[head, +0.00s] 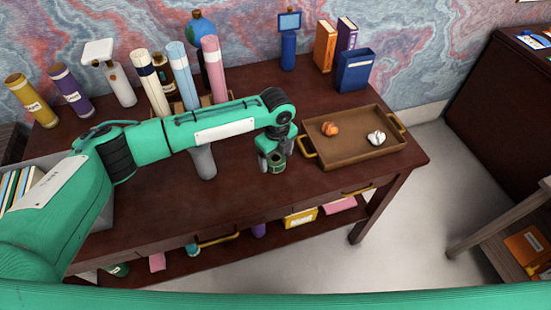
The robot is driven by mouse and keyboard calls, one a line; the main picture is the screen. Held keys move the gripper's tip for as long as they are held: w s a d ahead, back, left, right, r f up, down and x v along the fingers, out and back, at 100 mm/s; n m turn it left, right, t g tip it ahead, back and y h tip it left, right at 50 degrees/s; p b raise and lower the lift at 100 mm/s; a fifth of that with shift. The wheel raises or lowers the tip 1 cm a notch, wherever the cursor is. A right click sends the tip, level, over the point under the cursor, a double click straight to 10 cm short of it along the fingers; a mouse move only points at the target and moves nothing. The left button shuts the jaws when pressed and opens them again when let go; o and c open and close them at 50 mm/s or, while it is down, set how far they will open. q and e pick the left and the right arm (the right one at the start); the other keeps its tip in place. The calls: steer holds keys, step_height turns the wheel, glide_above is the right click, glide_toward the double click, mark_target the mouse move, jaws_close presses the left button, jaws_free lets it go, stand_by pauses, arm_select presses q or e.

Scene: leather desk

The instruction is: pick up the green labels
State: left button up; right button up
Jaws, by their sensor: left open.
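My left arm reaches across the desk from the left. Its gripper (273,161) points down near the middle of the desk and is open. A small round dark green item with a pale band, which looks like the green labels (277,168), stands on the desk right at the fingertips. The fingers hide part of it, and I cannot tell whether they touch it. My right gripper is not in view.
A brown tray (352,156) with gold handles, holding an orange and a white lump, sits just right of the gripper. Rolled tubes (213,68) and bottles stand behind my arm. A blue box (354,73) and books stand at the back. The front desk top is clear.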

arm_select(q)
steer(key=shift+f, duration=0.7)
steer(key=c, duration=1.2)
steer(key=shift+o, duration=0.2)
steer(key=shift+r, duration=0.1)
